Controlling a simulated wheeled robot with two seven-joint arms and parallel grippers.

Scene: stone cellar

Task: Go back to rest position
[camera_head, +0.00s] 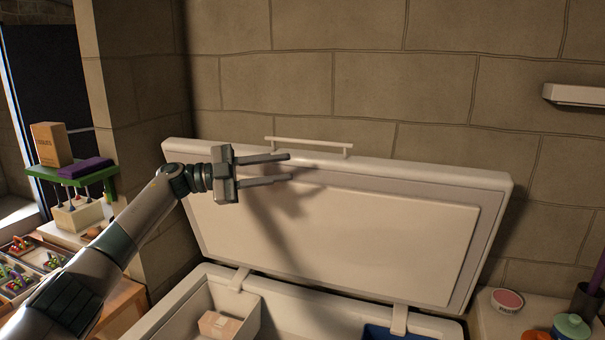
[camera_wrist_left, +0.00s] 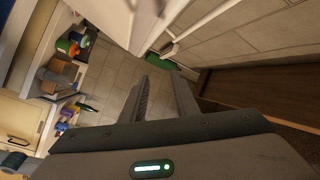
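My left gripper (camera_head: 289,167) is raised in front of the open lid (camera_head: 350,235) of a white chest freezer (camera_head: 175,318). Its two fingers point right, parallel with a gap between them, and nothing is held. The lid stands tilted up against the stone wall, with a handle (camera_head: 308,142) along its top edge. The gripper's shadow falls on the lid; I cannot tell whether they touch. In the left wrist view the fingers (camera_wrist_left: 162,85) are also apart and empty. My right gripper is not in view.
The freezer holds a pale box (camera_head: 219,325) and a blue bin (camera_head: 385,334). At left, a green-topped stand (camera_head: 72,176) bears a cardboard box (camera_head: 52,145). At right, a ledge (camera_head: 490,322) holds a round tin (camera_head: 507,300) and a green jar (camera_head: 571,328).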

